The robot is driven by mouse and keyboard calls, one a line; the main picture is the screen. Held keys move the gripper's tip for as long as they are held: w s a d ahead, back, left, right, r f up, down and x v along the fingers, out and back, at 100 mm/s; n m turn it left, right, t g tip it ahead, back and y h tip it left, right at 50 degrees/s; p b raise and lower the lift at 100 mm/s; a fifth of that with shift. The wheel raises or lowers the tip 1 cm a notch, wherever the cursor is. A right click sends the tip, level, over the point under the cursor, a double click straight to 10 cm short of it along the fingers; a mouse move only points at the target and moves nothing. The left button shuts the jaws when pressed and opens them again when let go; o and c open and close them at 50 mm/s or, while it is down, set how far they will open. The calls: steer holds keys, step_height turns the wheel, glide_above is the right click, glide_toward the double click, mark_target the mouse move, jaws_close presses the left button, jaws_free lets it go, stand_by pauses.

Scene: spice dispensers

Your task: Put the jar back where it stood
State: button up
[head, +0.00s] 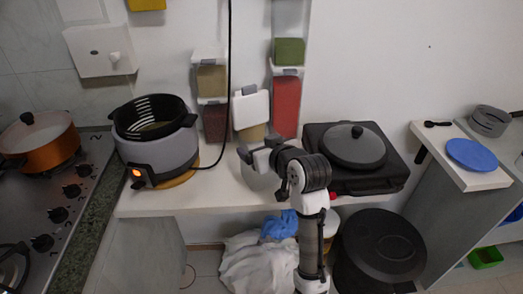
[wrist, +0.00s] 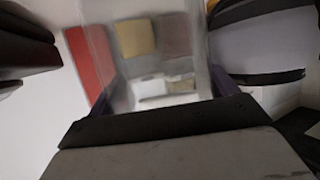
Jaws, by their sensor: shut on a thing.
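My gripper (head: 262,152) is in front of the dispensers, above the white counter (head: 225,190). It is shut on a clear see-through jar (wrist: 155,65), which shows between its fingers in the wrist view. In the head view the jar (head: 259,178) is only a faint shape below the fingers, partly hidden by my arm. I cannot tell whether its base touches the counter. Behind it stands a white-lidded dispenser with tan contents (head: 250,132).
Red (head: 286,105), dark red (head: 215,123), olive (head: 211,80) and green (head: 289,52) dispensers are at the wall. A grey cooker (head: 158,150) stands left, with a cable running beside it. A black case with a lidded pan (head: 354,147) lies right.

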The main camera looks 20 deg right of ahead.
steer(key=shift+f, duration=0.7)
steer(key=shift+f, duration=0.2)
steer(key=o, duration=1.4)
steer(key=shift+r, duration=0.15)
